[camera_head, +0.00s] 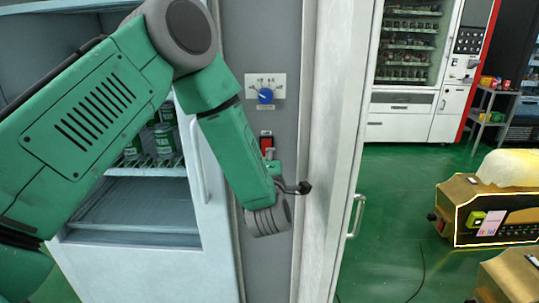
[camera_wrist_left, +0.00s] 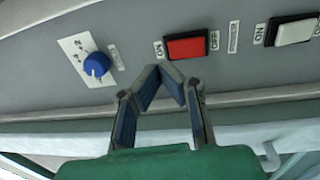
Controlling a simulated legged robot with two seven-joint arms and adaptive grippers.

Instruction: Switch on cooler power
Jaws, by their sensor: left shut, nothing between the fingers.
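The red rocker switch (camera_wrist_left: 187,46) is on a grey panel in the left wrist view, with ON and OFF labels at its two ends. Which end is pressed in, I cannot tell. In the head view the red switch (camera_head: 266,143) sits below a blue knob (camera_head: 265,96). My left gripper (camera_wrist_left: 168,70) is shut and empty, its fingertips just in front of the red switch's lower edge; I cannot tell if they touch. In the head view my arm mostly hides the left gripper (camera_head: 270,155). My right gripper is not in view.
The blue knob (camera_wrist_left: 96,64) is left of the red switch and a white rocker switch (camera_wrist_left: 294,30) right of it. An open cooler (camera_head: 130,190) with cans stands left of the panel. A pale door with a handle (camera_head: 355,215) is at right. Golden machines (camera_head: 480,215) stand farther right.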

